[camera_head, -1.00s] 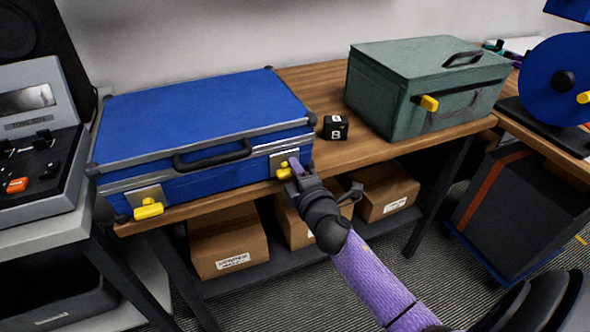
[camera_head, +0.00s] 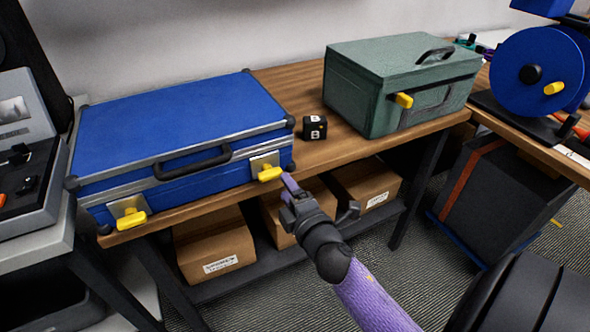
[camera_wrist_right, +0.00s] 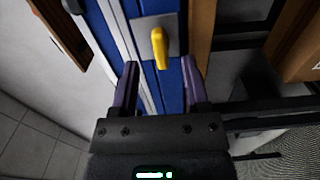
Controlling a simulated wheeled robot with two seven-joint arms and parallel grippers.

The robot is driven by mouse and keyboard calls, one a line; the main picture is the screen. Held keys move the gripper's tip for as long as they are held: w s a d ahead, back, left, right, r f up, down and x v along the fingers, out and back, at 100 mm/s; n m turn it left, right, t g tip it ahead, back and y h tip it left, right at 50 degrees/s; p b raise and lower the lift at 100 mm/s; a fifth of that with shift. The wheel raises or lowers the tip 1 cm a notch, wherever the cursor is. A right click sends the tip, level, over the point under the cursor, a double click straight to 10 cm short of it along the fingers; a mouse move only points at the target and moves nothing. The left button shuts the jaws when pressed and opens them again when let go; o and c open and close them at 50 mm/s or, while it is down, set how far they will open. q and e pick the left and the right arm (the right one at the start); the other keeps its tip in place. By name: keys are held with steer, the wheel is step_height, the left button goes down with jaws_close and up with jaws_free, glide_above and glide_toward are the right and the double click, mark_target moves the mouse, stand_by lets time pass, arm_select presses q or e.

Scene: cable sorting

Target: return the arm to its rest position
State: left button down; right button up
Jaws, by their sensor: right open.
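My right gripper (camera_head: 290,184) is in front of the right end of a closed blue case (camera_head: 190,120), just below and right of its yellow latch (camera_head: 269,173). In the right wrist view the two purple fingers (camera_wrist_right: 160,88) are apart with nothing between them, and the yellow latch (camera_wrist_right: 160,47) shows beyond their tips. My right arm (camera_head: 365,295) reaches in from the lower right. My left gripper is not in view.
The case lies on a wooden table (camera_head: 300,82) with a small black box (camera_head: 314,127) and a green box (camera_head: 400,75). Cardboard boxes (camera_head: 215,248) sit on the shelf below. A blue reel (camera_head: 540,70) stands at right, a grey open case (camera_head: 40,170) at left.

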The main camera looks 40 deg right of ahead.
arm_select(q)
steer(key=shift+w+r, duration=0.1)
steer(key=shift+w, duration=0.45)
arm_select(e)
steer(key=shift+v, duration=2)
steer(key=s+a+f+m+g+y+p, duration=0.1)
steer(key=s+a+f+m+g, duration=0.25)
steer(key=f, duration=0.75)
steer(key=s+a+f+m+g+y+p, duration=0.1)
steer(key=s+f+m+g+p, duration=0.15)
steer(key=s+f+g, duration=0.6)
arm_select(q)
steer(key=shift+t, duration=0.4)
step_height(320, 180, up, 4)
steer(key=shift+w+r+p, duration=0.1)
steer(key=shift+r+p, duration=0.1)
steer(key=shift+p, duration=0.35)
arm_select(e)
steer(key=s+f+m+g, duration=0.2)
steer(key=s+f, duration=0.2)
steer(key=s, duration=0.5)
steer(key=s+a+f+m+g, duration=0.1)
steer(key=s+f, duration=0.3)
steer(key=s, duration=0.4)
steer(key=s+f+m+g+y, duration=0.1)
steer(key=s+f+m+g, duration=0.2)
steer(key=s, duration=0.6)
steer(key=shift+s+a+f, duration=0.15)
steer(key=shift+s+f, duration=0.2)
steer(key=shift+f, duration=0.5)
